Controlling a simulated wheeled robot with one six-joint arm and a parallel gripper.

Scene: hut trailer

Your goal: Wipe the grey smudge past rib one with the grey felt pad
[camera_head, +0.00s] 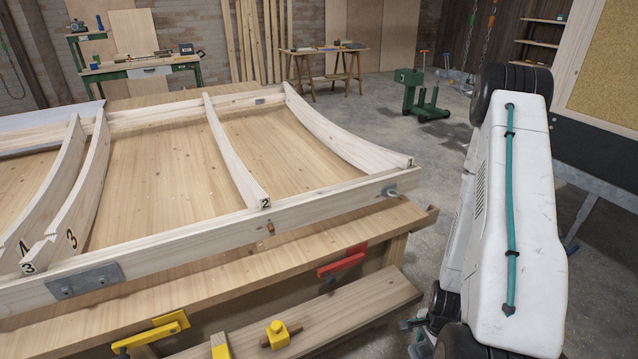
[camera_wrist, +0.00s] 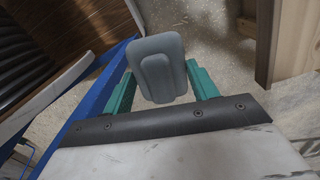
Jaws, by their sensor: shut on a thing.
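The grey felt pad (camera_wrist: 163,68) is in my gripper (camera_wrist: 162,80), between its two teal fingers in the wrist view. The pad is over open floor there. The head view shows a wooden frame with curved ribs on a bench. Rib two (camera_head: 232,150) bears a 2. The rib to its right (camera_head: 335,130) has a dark end mark too small to read. Ribs marked 3 (camera_head: 85,190) and 4 (camera_head: 45,205) are at the left. I make out no grey smudge in either view. The gripper and pad are hidden in the head view.
The bench edge (camera_head: 240,280) carries a red clamp (camera_head: 342,262) and yellow clamps (camera_head: 150,333). A metal bracket (camera_head: 85,280) is on the front rail. A green machine (camera_head: 420,95) stands on the floor behind. A cork board (camera_head: 610,70) is at the right.

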